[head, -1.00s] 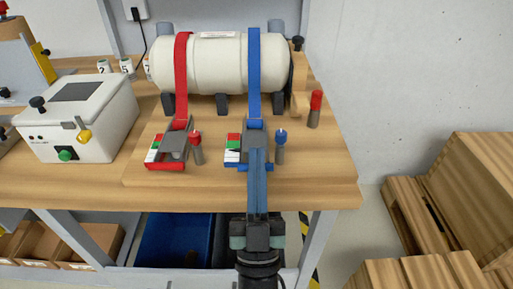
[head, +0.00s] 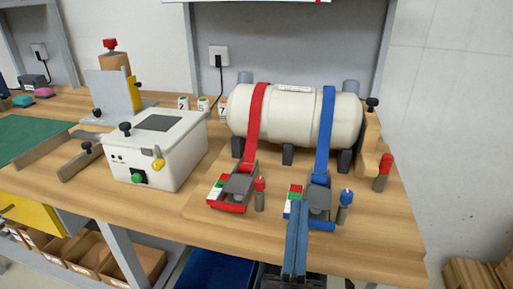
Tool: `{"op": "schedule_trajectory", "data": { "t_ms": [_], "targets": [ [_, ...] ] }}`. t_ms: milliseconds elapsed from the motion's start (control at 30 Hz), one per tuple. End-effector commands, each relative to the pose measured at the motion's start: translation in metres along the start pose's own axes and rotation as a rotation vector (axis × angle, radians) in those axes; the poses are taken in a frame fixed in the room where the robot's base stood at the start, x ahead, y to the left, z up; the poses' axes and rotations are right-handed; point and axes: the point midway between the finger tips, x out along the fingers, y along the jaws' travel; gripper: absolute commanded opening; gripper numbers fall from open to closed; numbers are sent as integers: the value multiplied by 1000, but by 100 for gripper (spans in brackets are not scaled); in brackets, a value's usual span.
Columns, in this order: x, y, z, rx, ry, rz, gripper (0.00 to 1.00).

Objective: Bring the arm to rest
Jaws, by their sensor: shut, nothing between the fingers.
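My gripper (head: 299,206) shows at the bottom centre of the head view, its two long blue fingers side by side and shut with nothing between them. The fingertips overlap the front of the blue strap's ratchet (head: 320,200) in the picture; I cannot tell whether they touch it or are above it. My wrist is mostly cut off by the lower edge. The blue strap (head: 325,135) and the red strap (head: 256,130) run over a white tank (head: 290,115) on the bench. The red strap's ratchet (head: 238,187) is to the left, apart from my gripper.
A white box (head: 155,150) with a green knob stands left of the tank on the wooden bench (head: 370,235). Red-topped (head: 385,172) and blue-topped (head: 346,205) pegs stand near the straps. Bins (head: 95,255) are below. Wooden crates (head: 470,272) stand at lower right.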

Motion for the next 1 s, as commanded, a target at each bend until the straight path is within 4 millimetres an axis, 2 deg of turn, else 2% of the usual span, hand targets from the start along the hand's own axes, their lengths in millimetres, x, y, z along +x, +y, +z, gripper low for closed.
{"op": "schedule_trajectory", "data": {
  "t_ms": [33, 100, 200, 300, 433, 633, 700, 1000],
  "targets": [
    [35, -10, -24, 20, 26, -19, 0],
    [73, -21, -52, 41, 32, -44, 0],
    [116, -35, -98, 66, 37, -76, 0],
    [146, -46, -147, 89, 42, -101, 0],
    [166, -54, -206, 110, 44, -122, 0],
    [172, -56, -284, 143, 44, -136, 0],
    [194, -56, -296, 139, 29, -136, 0],
    [255, -57, -354, 138, 26, -137, 0]
  ]
}}
